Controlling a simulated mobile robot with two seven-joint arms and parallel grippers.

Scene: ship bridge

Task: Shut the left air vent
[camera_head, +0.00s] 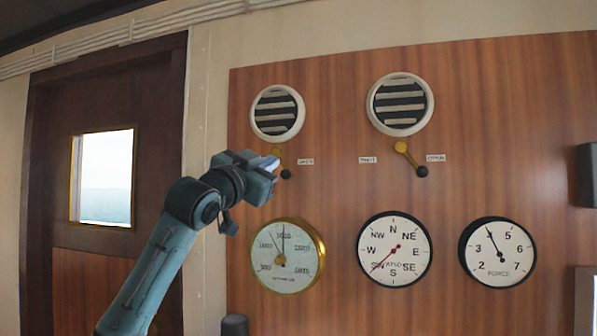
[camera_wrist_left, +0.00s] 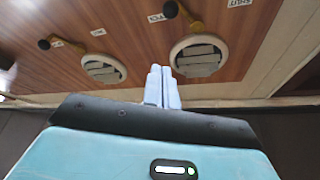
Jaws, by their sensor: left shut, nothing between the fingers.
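The left air vent (camera_head: 277,112) is a round white ring with light slats and dark gaps between them. It also shows in the left wrist view (camera_wrist_left: 200,55), where the picture is turned over. Below it is a brass lever with a black knob (camera_head: 286,174), leaning down and right, towards a small label (camera_head: 305,161). In the wrist view the lever (camera_wrist_left: 196,27) lies beyond the vent, with a label reading SHUT (camera_wrist_left: 239,3) on its other side. My left gripper (camera_head: 273,162) is shut and empty, its fingertips overlapping the lever; contact cannot be told. My right gripper is out of view.
A second vent (camera_head: 400,103) with its own lever (camera_head: 408,155) is to the right. A brass-rimmed gauge (camera_head: 287,255), a compass dial (camera_head: 394,248) and another dial (camera_head: 497,252) sit below on the wood panel. A door (camera_head: 105,180) with a window is at the left.

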